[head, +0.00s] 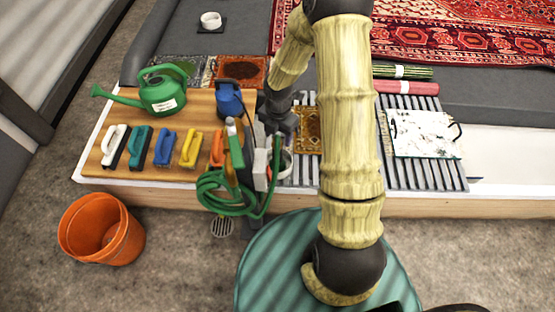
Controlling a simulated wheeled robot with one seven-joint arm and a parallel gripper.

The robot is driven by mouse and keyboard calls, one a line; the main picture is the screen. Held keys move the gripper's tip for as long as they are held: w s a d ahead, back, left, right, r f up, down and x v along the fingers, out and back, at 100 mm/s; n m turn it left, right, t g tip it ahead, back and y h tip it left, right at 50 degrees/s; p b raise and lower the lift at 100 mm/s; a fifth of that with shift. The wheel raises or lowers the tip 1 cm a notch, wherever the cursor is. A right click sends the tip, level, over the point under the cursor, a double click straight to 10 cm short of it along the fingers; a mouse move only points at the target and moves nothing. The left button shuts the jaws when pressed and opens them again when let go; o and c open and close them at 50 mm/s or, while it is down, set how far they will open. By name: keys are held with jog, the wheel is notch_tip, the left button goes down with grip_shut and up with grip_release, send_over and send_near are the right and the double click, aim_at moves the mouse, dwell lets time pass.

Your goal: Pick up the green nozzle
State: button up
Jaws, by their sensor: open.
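The green nozzle (235,148) stands upright near the bench's front edge, with a pale tip at its top. A green hose (213,192) is coiled in front of and below it. My gripper (272,135) reaches down just to the right of the nozzle and is open. A gap shows between it and the nozzle, but the fingertips are small and partly hidden, and I cannot tell their exact distance. The head view shows nothing held.
Several brushes, including a blue one (164,148) and a yellow one (190,149), line the wooden board to the left. A green watering can (160,92) and a blue jug (229,99) stand behind. An orange bucket (100,229) is on the floor. A white board (425,134) lies right.

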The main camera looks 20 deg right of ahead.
aim_at(277, 147)
jog(key=shift+f, duration=0.75)
jog(key=shift+a+f+b, duration=0.15)
jog(key=shift+f+b, duration=1.55)
jog(key=shift+f, duration=0.95)
jog(key=shift+r, duration=0.1)
jog(key=shift+c, duration=0.5)
jog(key=c, duration=1)
